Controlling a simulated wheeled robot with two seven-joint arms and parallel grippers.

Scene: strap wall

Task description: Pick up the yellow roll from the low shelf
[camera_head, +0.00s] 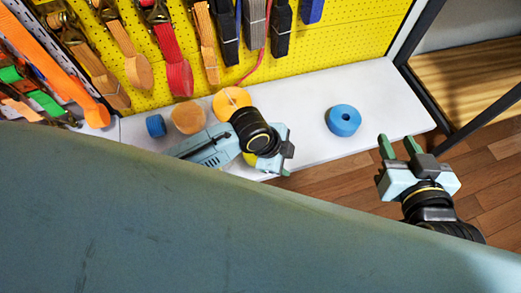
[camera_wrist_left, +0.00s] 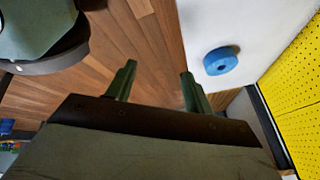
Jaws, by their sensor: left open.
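The yellow roll (camera_head: 249,159) shows only as a small patch on the white shelf in the head view, mostly hidden by my left gripper. My left gripper (camera_head: 280,162) is above the shelf, over or beside that roll; its fingers are hidden there. In the left wrist view my left gripper (camera_wrist_left: 158,72) is open, with nothing between its fingers, and the yellow roll is not seen. My right gripper (camera_head: 398,143) is open and empty, right of the shelf above the floor.
A blue roll (camera_head: 343,120) lies on the shelf (camera_head: 300,95) and also shows in the left wrist view (camera_wrist_left: 220,61). A small blue roll (camera_head: 156,126), a tan roll (camera_head: 188,118) and an orange roll (camera_head: 231,101) lie to the left. Straps hang on the yellow pegboard (camera_head: 350,45) behind.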

